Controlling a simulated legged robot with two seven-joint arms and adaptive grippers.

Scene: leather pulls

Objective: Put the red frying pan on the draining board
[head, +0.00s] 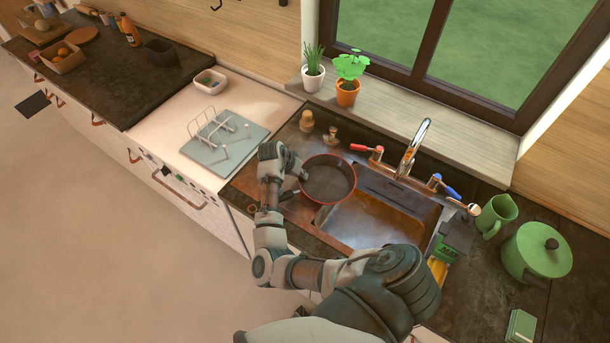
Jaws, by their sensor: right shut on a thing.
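The red frying pan (328,181), dark inside with a red rim, is at the left side of the copper sink (365,222). I cannot tell whether it rests on anything or is held just above. My right gripper (300,173) is shut at the pan's left side, on its handle, which is mostly hidden by the gripper. A grey-blue board with a wire rack (228,143), which may be the draining board, lies on the white counter left of the pan. A flat copper surface (297,208) also shows left of the basin. My left gripper is not in view.
A tap (413,148) with a red lever (366,149) and a blue lever (445,187) stands behind the sink. A wooden-topped shaker (307,121) is behind the pan. A green pot (537,251) and jug (496,215) stand at right. A white dish (210,82) is beyond the rack.

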